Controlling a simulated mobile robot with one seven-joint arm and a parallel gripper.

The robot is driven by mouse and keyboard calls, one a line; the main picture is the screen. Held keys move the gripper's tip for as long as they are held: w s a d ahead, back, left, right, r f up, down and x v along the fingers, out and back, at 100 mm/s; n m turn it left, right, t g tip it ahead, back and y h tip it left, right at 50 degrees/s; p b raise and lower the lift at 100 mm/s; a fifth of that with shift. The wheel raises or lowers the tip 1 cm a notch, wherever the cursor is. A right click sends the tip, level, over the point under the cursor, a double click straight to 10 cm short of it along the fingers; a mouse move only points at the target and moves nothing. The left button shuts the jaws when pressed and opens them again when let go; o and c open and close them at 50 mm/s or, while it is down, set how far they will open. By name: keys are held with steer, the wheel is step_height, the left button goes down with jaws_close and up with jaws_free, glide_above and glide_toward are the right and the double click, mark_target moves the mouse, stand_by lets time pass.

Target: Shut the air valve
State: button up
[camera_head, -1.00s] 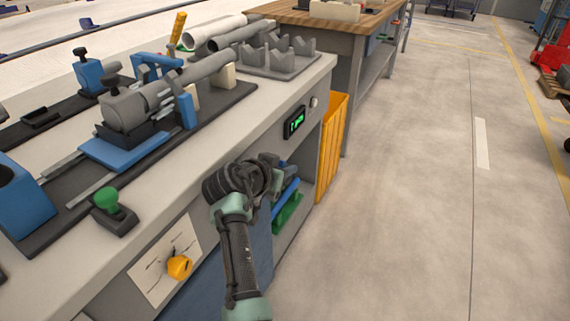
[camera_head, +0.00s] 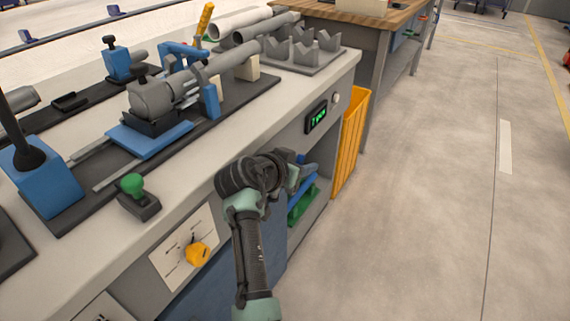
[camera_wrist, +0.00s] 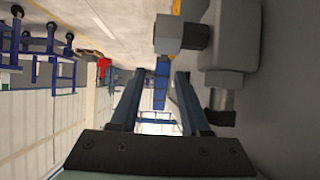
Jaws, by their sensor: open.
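A yellow knob (camera_head: 198,253) sits on a white plate (camera_head: 172,262) with dark markings on the front of the bench. The wrist view shows a grey fitting (camera_wrist: 228,50) with a hexagonal end (camera_wrist: 182,32) close to the right finger. A blue piece (camera_wrist: 161,84) shows beyond the fingers, in the gap between them. I cannot tell which of these is the air valve. My gripper (camera_wrist: 158,76) is open, and nothing is seen held. In the head view my arm's wrist hides most of the gripper, in front of the bench front and right of the knob.
The bench top (camera_head: 185,190) carries a clamped grey pipe (camera_head: 205,75), a green button (camera_head: 132,184) and a grey pipe rack (camera_head: 305,56). A green display (camera_head: 318,117) is on the bench front. A yellow bin (camera_head: 350,140) stands beyond. The floor at right is clear.

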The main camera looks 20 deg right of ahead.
steer(key=p+v, duration=0.3)
steer(key=v, duration=0.8)
